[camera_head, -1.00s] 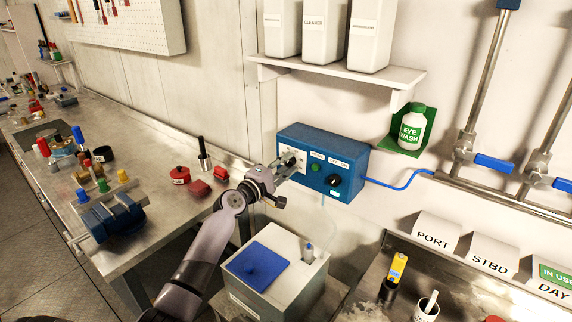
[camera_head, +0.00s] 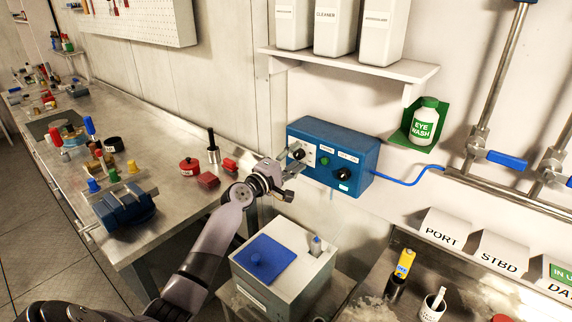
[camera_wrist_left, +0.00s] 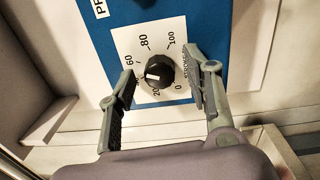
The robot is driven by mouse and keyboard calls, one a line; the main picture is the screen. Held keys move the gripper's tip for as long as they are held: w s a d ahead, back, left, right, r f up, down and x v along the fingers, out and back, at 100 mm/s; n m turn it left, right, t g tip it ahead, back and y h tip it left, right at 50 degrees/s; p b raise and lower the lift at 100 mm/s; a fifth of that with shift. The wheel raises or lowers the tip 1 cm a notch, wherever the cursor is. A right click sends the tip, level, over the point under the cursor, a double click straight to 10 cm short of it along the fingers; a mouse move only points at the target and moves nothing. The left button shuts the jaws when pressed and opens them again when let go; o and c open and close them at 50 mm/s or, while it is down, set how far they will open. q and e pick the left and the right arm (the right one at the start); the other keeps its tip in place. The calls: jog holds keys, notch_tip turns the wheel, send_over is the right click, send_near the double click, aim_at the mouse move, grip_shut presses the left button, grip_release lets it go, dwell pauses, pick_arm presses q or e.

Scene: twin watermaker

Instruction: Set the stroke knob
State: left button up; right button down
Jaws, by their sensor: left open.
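The blue control box (camera_head: 350,185) is mounted on the wall below the shelf. The black stroke knob (camera_head: 298,154) is on a white scale plate on its left part. In the left wrist view the stroke knob (camera_wrist_left: 160,72) has a white mark pointing left, between the 20 and 60 labels. My left gripper (camera_head: 295,171) is open close to the plate. In the left wrist view its fingers (camera_wrist_left: 160,65) stand on either side of the knob, with gaps visible. The left finger hides part of the scale. My right gripper is not in view.
A second black knob (camera_head: 344,174) and a green button (camera_head: 325,161) are on the same box. A grey tank with a blue lid (camera_head: 262,261) stands below. The shelf (camera_head: 400,70) is above, and the eye wash bottle (camera_head: 424,124) is to the right.

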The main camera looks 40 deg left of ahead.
pick_arm(q)
jog(key=s, duration=1.1)
jog(key=shift+s+a+f, duration=0.15)
jog(key=shift+s+a, duration=0.15)
jog(key=shift+a, duration=0.15)
